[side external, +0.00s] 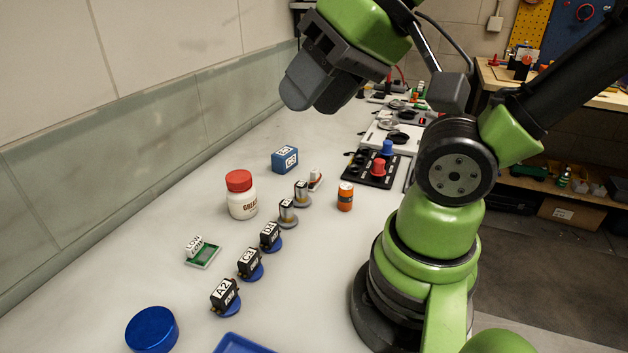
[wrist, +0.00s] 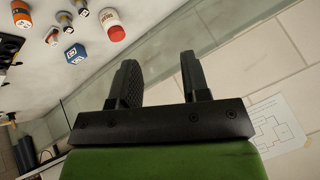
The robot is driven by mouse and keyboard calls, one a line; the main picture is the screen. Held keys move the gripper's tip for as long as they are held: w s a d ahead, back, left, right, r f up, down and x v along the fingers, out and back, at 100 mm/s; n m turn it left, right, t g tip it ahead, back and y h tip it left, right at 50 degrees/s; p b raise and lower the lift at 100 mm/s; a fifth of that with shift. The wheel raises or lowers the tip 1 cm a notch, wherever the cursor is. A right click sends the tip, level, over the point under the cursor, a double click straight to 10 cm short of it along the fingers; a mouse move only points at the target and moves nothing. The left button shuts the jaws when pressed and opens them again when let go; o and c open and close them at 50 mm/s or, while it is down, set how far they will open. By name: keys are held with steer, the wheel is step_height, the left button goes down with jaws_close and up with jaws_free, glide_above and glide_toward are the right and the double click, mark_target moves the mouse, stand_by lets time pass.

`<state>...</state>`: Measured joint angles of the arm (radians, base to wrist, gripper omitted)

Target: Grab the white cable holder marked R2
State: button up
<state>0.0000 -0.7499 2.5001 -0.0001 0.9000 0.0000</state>
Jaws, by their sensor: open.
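No R2 mark can be read in either view. A small white piece (side external: 316,179) with a reddish part stands on the bench behind the two small silver-and-white units. It is too small to tell for sure that it is the cable holder. A similar small pale piece shows near the upper left of the wrist view (wrist: 52,37). My gripper (side external: 304,92) is high above the bench, near the wall, well apart from these things. In the wrist view my gripper (wrist: 159,65) is open, with nothing between its two fingers.
A red-capped grease bottle (side external: 241,196), a blue box (side external: 285,159) and an orange can (side external: 345,197) stand around the small pieces. Black servos on blue bases, including A2 (side external: 225,296), line the front. A black panel (side external: 370,169) lies behind. The wall bounds the left.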

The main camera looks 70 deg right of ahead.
steer(key=shift+o, duration=1.4)
steer(key=shift+w, duration=0.1)
